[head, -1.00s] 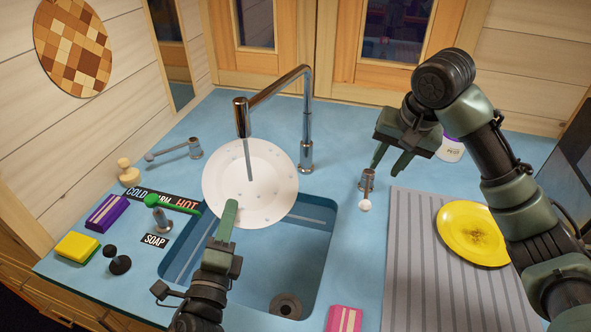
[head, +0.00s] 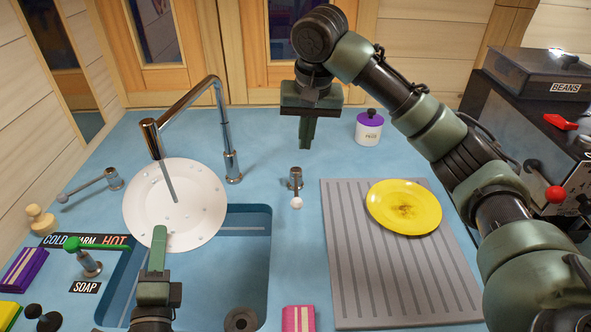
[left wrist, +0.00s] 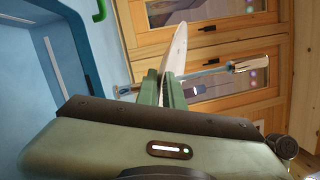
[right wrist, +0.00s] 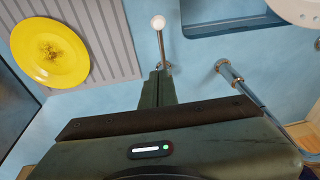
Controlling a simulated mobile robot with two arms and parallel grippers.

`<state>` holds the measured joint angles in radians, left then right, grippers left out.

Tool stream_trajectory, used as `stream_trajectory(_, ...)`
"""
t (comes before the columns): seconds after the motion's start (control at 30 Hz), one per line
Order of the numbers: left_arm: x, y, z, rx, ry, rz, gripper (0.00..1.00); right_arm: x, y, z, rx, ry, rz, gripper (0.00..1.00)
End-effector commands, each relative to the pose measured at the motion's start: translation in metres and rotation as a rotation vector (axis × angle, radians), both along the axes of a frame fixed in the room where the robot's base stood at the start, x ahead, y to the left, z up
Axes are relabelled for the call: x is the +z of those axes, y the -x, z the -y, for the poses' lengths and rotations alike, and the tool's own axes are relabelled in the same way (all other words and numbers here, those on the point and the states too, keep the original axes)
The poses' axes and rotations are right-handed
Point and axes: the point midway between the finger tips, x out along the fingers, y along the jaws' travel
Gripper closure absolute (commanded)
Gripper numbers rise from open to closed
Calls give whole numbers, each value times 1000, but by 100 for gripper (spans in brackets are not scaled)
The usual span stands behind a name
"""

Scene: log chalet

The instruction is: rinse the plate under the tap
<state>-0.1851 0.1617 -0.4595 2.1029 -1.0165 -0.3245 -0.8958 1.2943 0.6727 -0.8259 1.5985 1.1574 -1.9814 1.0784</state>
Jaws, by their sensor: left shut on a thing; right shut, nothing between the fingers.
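My left gripper (head: 157,245) is shut on the near rim of the white plate (head: 185,205). The plate is tilted above the sink (head: 240,270), with small drops or pale spots on its face. In the left wrist view the plate (left wrist: 174,55) shows edge-on between the fingers. A thin stream of water (head: 169,180) runs from the tap (head: 150,130) onto the plate. My right gripper (head: 306,140) is shut and empty, above and behind the small white-knobbed lever (head: 297,190). In the right wrist view its fingertips overlap the lever's base (right wrist: 160,66); contact is unclear.
A yellow plate (head: 385,195) with a brown stain lies on the grey draining mat (head: 345,260). A purple-lidded jar (head: 369,127) stands behind. A pink sponge (head: 298,318) lies in front.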

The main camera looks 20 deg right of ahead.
Motion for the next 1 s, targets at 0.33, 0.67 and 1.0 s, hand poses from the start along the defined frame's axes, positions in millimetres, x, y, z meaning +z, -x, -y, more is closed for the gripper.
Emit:
stream_trajectory(0.33, 1, 0, 0, -1, 0, 2, 100, -59, -12, 2, -1, 3, -7, 100)
stream_trajectory(0.67, 1, 0, 0, -1, 0, 2, 100, -118, -17, -4, 2, 2, -4, 100)
stream_trajectory(1.0, 1, 0, 0, -1, 0, 2, 100, -134, -16, -9, 1, 1, -1, 100)
